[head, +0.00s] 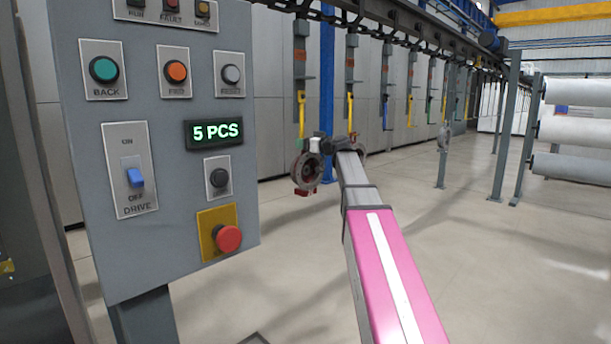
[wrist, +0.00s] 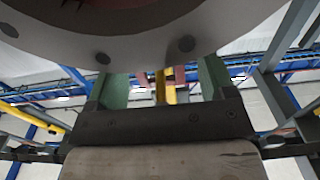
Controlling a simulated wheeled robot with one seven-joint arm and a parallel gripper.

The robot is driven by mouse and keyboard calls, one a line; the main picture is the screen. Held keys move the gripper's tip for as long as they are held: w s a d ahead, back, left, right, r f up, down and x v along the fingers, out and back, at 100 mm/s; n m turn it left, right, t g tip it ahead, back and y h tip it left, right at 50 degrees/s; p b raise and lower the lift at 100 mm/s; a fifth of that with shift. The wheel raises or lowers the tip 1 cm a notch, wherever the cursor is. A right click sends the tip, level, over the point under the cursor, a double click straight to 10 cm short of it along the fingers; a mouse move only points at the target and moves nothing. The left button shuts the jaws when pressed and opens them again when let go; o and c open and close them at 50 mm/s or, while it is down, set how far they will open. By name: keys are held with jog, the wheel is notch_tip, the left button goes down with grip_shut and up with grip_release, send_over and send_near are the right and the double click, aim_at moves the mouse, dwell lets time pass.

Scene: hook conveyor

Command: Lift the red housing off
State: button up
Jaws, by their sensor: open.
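The red housing (head: 306,175) hangs low on the nearest yellow hook (head: 301,112). It looks dark red with a round greyish flange. My gripper (head: 314,146) is at its upper right in the head view, overlapping it, so contact cannot be told there. In the wrist view a large grey flange with bolt holes (wrist: 140,48) fills the top and covers the finger ends. The green fingers of my gripper (wrist: 162,88) stand wide apart. A yellow strip, likely the hook (wrist: 165,86), shows between them. I see no grip on the housing.
A grey control panel (head: 150,250) stands close on the left, its display reading 5 PCS. More hooks hang along the overhead conveyor (head: 400,28), the second carrying another ring-shaped part (head: 359,145). A blue post (head: 327,80) stands behind. White rolls (head: 580,128) are at right.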

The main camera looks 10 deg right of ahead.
aim_at(303, 132)
grip_shut()
jog(key=shift+r, duration=0.1)
jog(key=shift+r, duration=0.15)
jog(key=shift+r, duration=1.65)
jog(key=v, duration=1.8)
jog(key=shift+f, duration=0.25)
jog(key=shift+f, duration=0.6)
jog(key=shift+s+d, duration=0.1)
jog(key=shift+s, duration=0.05)
